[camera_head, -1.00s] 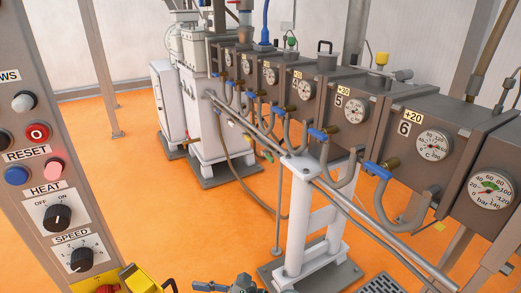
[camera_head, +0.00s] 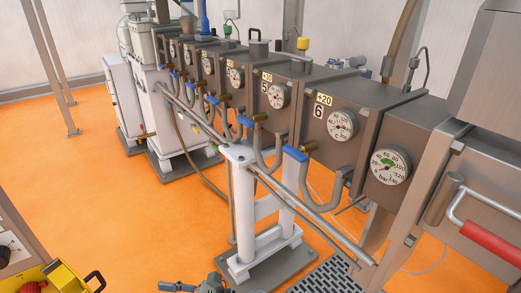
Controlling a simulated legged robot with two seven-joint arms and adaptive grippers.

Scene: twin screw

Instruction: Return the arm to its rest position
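A dark grey-blue gripper (camera_head: 185,287) shows only in part at the bottom edge, left of centre. Its narrow tip points left and its bulkier part lies to the right, so I take it for my right one. The rest of it and its arm are cut off by the picture's edge. I cannot tell whether its fingers are open or shut, and I see nothing held in it. It appears in front of the orange floor, apart from the machine in the picture. My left gripper is not in view.
A row of grey heater blocks with gauges (camera_head: 342,124) runs along a rail on a white stand (camera_head: 241,200). A red-handled bar (camera_head: 491,242) stands at the right. A yellow box (camera_head: 62,277) and control panel are at the lower left. Orange floor (camera_head: 110,200) is open at the left.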

